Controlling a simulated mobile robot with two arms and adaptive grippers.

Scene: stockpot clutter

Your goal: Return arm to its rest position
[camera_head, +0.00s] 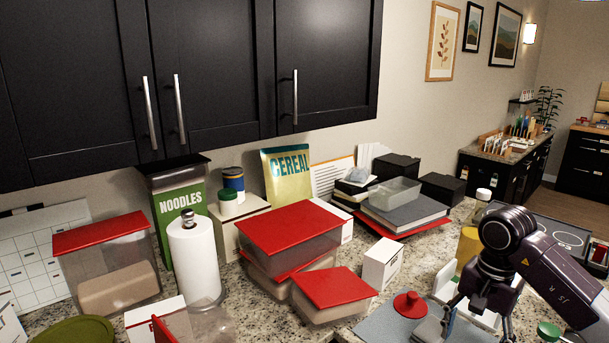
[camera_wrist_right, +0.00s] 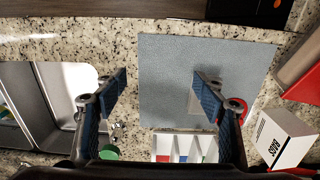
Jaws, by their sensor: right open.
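My right arm comes in from the right in the head view, and its dark gripper (camera_head: 447,325) points down at the front edge of that view. In the right wrist view the right gripper (camera_wrist_right: 160,88) has its two blue-padded fingers spread wide, with nothing held between them. Below it lie a speckled stone counter (camera_wrist_right: 70,46) and a flat grey-blue mat (camera_wrist_right: 165,68). A red lid with a knob (camera_head: 410,304) lies on the mat beside the gripper. My left gripper is in neither view.
Red-lidded containers (camera_head: 290,226), a paper towel roll (camera_head: 196,260) and a noodles box (camera_head: 180,200) crowd the counter. A small white box (camera_head: 381,263) stands behind the mat. A steel sink (camera_wrist_right: 35,105) is left in the wrist view. Black cupboards (camera_head: 210,70) hang above.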

